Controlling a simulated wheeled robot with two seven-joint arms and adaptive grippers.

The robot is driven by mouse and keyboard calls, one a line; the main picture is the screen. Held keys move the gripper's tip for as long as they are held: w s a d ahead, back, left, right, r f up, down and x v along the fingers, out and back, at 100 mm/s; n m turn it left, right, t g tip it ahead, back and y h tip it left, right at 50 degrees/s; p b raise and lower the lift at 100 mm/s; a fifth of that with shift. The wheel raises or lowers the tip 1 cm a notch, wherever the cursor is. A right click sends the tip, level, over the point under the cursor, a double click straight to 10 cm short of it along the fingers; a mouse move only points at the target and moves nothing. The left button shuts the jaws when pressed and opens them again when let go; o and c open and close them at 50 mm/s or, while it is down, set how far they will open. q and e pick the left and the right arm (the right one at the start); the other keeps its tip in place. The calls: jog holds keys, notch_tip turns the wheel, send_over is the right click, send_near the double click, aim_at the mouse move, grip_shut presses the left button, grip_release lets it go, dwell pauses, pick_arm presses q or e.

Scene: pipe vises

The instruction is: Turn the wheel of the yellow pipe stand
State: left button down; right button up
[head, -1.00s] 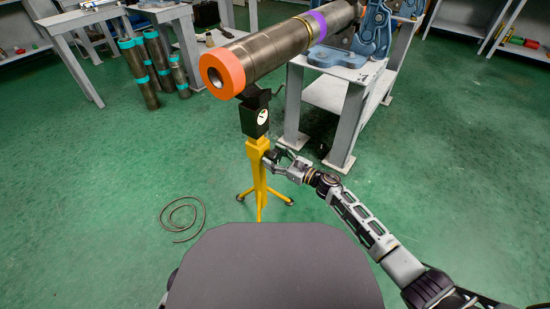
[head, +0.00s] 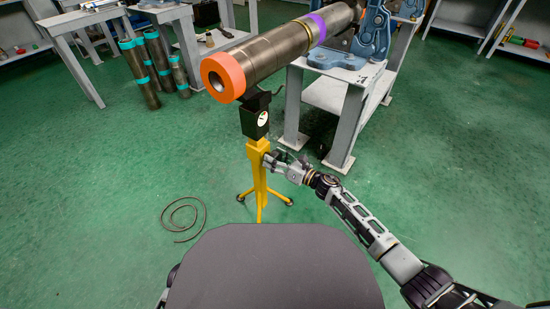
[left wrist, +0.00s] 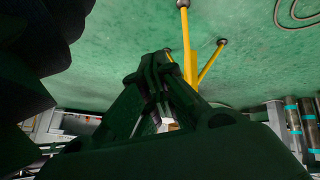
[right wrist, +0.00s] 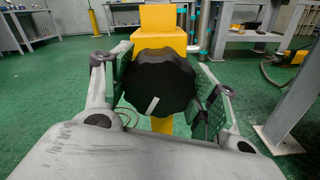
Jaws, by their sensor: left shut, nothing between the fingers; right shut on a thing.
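The yellow pipe stand (head: 259,180) stands upright on its tripod feet, with a black head and a round white-faced gauge on top. Its black wheel (right wrist: 158,82), with a white mark at the lower left of its face, fills the middle of the right wrist view. My right gripper (head: 268,158) is at the stand's post; in the right wrist view its fingers (right wrist: 160,92) are shut on the wheel from both sides. In the head view the gripper mostly hides the wheel. My left gripper (left wrist: 158,65) is shut and empty; the stand (left wrist: 190,60) shows beyond it.
A thick metal pipe (head: 270,52) with an orange end and purple band lies above the stand, reaching to a blue vise (head: 375,30) on a grey table (head: 345,110). A cable coil (head: 183,218) lies on the green floor. Teal-banded pipes (head: 140,75) stand at the left.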

jog(key=shift+m+p, duration=0.3)
jog(key=shift+m, duration=0.6)
jog(key=shift+m+p, duration=0.35)
jog(key=shift+m, duration=0.55)
jog(key=m+p, duration=0.2)
jog(key=m, duration=0.3)
jog(key=shift+m, duration=0.3)
jog(key=m+p, duration=0.2)
jog(key=m, duration=0.2)
jog(key=shift+m, duration=0.3)
jog(key=m+p, duration=0.2)
jog(key=m, duration=0.3)
jog(key=shift+f, duration=0.1)
jog(key=m+p, duration=0.1)
jog(key=m, duration=0.3)
jog(key=shift+m, duration=0.4)
jog(key=m+p, duration=0.1)
jog(key=m, duration=0.2)
jog(key=shift+f+m, duration=0.1)
jog(key=shift+m, duration=1.4)
pick_arm(q)
jog(key=a+r+g+y, duration=0.1)
jog(key=a+r, duration=0.1)
jog(key=r, duration=0.3)
jog(key=s+a+r+m+g+y, duration=0.1)
jog(key=a+r+g, duration=0.1)
jog(key=r, duration=0.4)
jog(key=shift+s+a+r+g+y, duration=0.15)
jog(key=shift+s+r+g+y, duration=0.15)
jog(key=shift+y, duration=0.1)
